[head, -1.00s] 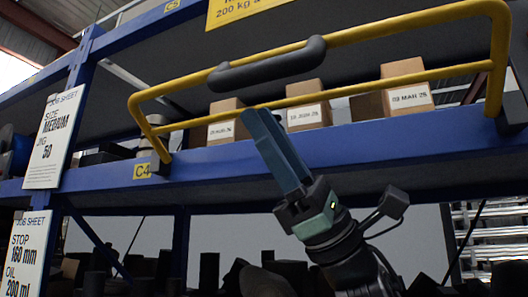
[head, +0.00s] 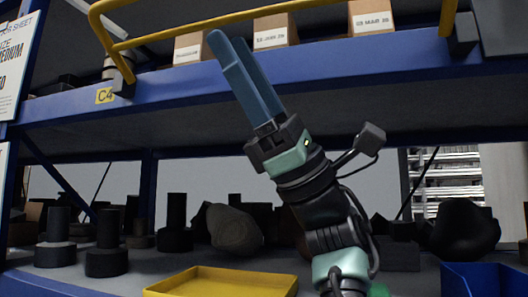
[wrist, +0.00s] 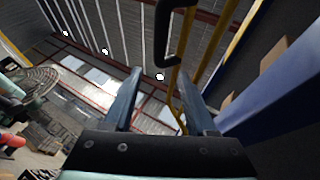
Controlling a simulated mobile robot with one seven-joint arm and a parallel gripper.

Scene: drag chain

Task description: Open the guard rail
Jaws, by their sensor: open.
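The yellow guard rail (head: 200,23) runs along the front of the upper shelf. In the head view only its lower bar and end parts show; its top bar and dark grip are cut off. In the wrist view the dark grip (wrist: 162,32) shows beyond my fingers, towards the top middle, with yellow bars beside it. My gripper (head: 230,45) is in front of the blue shelf beam, fingers pointing up and a little left. It is open and empty in the wrist view (wrist: 160,82), apart from the grip. The finger gap is hard to see in the head view.
Labelled cardboard boxes (head: 275,30) stand behind the rail. The blue shelf beam (head: 170,88) with a C4 tag lies behind my gripper. Below are dark cylinders (head: 107,250), a yellow tray (head: 215,283) and a blue bin (head: 485,280) on the lower shelf.

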